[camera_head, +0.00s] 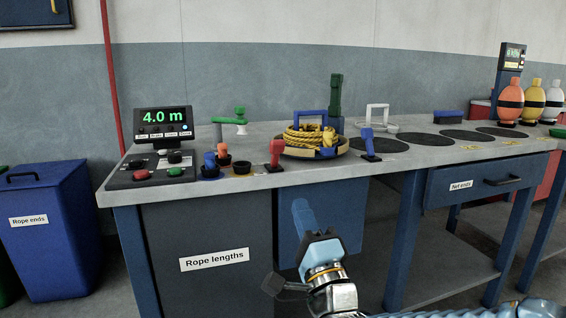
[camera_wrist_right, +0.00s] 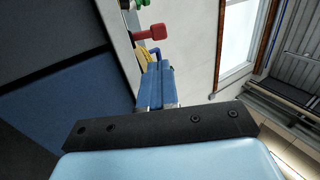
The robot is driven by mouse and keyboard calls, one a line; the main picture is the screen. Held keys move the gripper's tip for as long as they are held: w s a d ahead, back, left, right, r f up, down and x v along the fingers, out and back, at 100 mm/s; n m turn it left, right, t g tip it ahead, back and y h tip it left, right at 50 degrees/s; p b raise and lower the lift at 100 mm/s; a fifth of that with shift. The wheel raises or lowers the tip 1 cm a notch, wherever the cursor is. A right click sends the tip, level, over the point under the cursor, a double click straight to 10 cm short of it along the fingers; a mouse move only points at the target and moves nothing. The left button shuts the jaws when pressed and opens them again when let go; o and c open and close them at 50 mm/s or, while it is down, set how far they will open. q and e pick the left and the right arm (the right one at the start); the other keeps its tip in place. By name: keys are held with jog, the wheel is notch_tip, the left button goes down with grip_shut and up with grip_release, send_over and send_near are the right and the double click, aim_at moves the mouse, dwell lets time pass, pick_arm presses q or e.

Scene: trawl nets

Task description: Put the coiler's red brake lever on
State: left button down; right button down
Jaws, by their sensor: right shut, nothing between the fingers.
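The red brake lever (camera_head: 276,152) stands near the front edge of the bench, just left of the coiler (camera_head: 315,152). Its thick red head is raised above a dark base; I cannot tell its exact setting. The coiler holds a bundle of yellow rope (camera_head: 303,137). My right gripper (camera_head: 302,208) is shut and empty, in front of the bench and below the lever, apart from it. In the right wrist view the blue fingers (camera_wrist_right: 155,84) lie together, and the red lever (camera_wrist_right: 150,33) shows beyond their tips. My left gripper is not in view.
A control box (camera_head: 152,170) with a display reading 4.0 m stands at the left of the bench. A blue lever (camera_head: 367,141) stands right of the coiler. Orange and blue knobs (camera_head: 222,151) are left of the red lever. The bench front (camera_head: 215,222) is close to my right gripper.

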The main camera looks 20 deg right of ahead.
jog(key=p, duration=0.3)
send_near(278, 149)
jog(key=x, duration=0.5)
jog(key=shift+r, duration=0.1)
jog(key=shift+p+x, duration=0.4)
jog(key=shift+x, duration=0.45)
